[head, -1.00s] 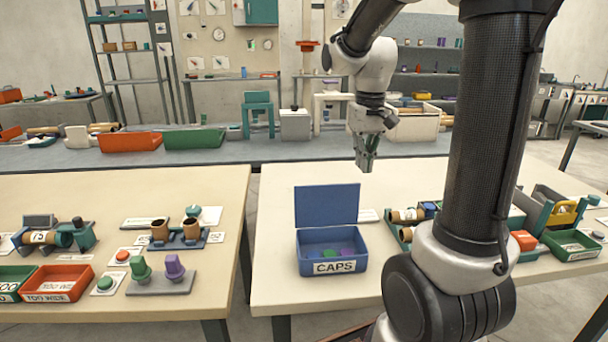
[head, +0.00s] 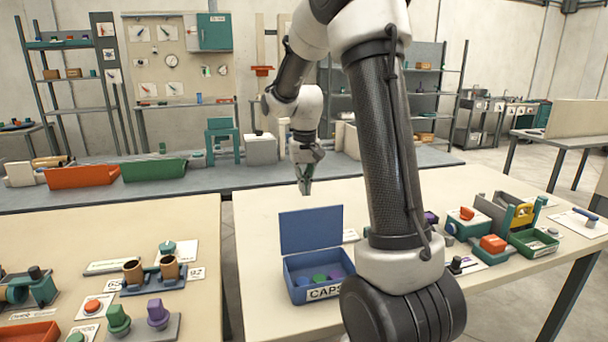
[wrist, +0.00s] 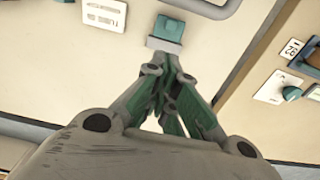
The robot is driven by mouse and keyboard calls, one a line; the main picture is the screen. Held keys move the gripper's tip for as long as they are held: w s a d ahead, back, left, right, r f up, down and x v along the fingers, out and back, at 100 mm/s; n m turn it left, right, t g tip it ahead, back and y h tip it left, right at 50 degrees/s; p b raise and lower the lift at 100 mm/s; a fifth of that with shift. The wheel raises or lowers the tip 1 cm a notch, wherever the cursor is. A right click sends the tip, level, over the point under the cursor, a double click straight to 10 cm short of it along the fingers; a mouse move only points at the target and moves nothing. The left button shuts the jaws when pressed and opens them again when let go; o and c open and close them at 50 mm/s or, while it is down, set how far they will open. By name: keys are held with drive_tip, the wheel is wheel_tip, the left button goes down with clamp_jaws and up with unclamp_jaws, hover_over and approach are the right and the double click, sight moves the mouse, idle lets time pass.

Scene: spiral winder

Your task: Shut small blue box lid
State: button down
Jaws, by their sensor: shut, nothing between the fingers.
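The small blue box (head: 299,293) stands on the near table, with a CAPS label on its front. Its lid (head: 311,229) is open, standing roughly upright at the back of the box. My gripper (head: 305,188) is shut and empty, pointing down. In the head view it appears just above the lid's top edge; its exact distance from the lid is hard to tell. In the wrist view the fingers (wrist: 165,48) are together over the pale tabletop, and I cannot make out the box there.
The left table (head: 60,240) holds knobs and fixtures across a gap. Bare tabletop lies around the box's left side. My arm hides part of the table.

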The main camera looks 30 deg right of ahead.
drive_tip(key=shift+s+a+f, duration=0.25)
drive_tip(key=shift+s+f, duration=0.4)
drive_tip(key=shift+s, duration=0.25)
drive_tip(key=shift+s+a+f, duration=0.25)
drive_tip(key=shift+s+f, duration=0.4)
drive_tip(key=shift+s, duration=0.2)
drive_tip(key=shift+r, duration=0.1)
